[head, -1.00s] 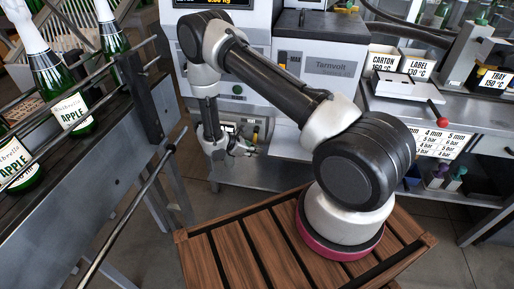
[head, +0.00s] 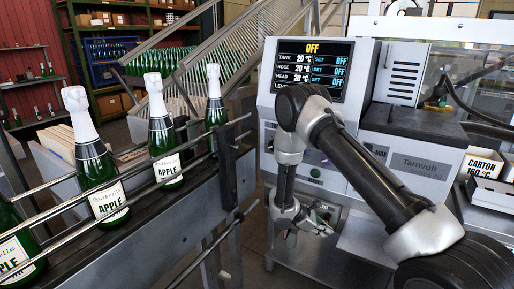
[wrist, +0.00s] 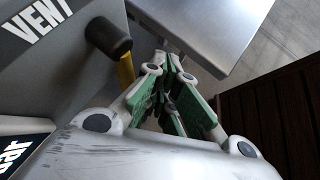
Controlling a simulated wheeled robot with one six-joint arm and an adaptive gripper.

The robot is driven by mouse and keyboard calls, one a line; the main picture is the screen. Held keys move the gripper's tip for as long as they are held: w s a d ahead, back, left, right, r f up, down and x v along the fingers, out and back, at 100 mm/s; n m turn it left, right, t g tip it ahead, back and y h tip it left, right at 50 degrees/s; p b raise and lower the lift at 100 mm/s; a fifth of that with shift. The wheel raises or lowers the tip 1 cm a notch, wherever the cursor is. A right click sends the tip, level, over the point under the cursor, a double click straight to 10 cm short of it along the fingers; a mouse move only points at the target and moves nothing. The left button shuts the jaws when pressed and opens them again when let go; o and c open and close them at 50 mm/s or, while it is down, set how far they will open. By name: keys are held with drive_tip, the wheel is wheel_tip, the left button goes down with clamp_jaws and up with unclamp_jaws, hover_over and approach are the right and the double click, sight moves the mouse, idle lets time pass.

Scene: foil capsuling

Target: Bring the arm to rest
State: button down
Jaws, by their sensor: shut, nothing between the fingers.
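My gripper (head: 318,222) hangs at the end of my bent arm in the head view, in front of the lower part of the Tarnvolt machine (head: 335,130). It points to the right and downward and holds nothing. In the wrist view the green-padded fingers of my gripper (wrist: 172,68) come together, shut and empty. Beyond them lies a grey metal shelf (wrist: 195,30). The machine's screen reads OFF, with tank, hose and head at 20 °C.
Green bottles (head: 100,178) labelled APPLE, some with white foil tops, stand on a railed conveyor (head: 225,190) at the left. A black knob (wrist: 108,37) on the machine is close to my gripper. A CARTON 160 °C sign (head: 484,165) stands at the right.

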wheel_tip(320, 180, up, 16)
drive_tip(key=w+d+m+y, duration=0.1)
drive_tip(key=m, duration=0.4)
drive_tip(key=s+d+r+m+y, duration=0.2)
drive_tip(key=s+r, duration=0.2)
drive_tip(key=r, duration=0.4)
drive_tip(key=s+d+r+m+y, duration=0.1)
drive_tip(key=s+d+r+m, duration=0.15)
drive_tip(key=r, duration=0.55)
drive_tip(key=s+r+m+t+y, duration=0.1)
drive_tip(key=s+r, duration=0.3)
drive_tip(key=s, duration=0.4)
drive_tip(key=s+a+r+m+t+y, duration=0.1)
drive_tip(key=s+r+m+t+y, duration=0.1)
drive_tip(key=s+r, duration=0.3)
drive_tip(key=s+r+m+t+y, duration=0.2)
drive_tip(key=s+r+m, duration=0.1)
drive_tip(key=s, duration=0.8)
drive_tip(key=shift+s+a+r+y, duration=0.35)
drive_tip(key=shift+r+y, duration=0.05)
drive_tip(key=shift+r, duration=0.45)
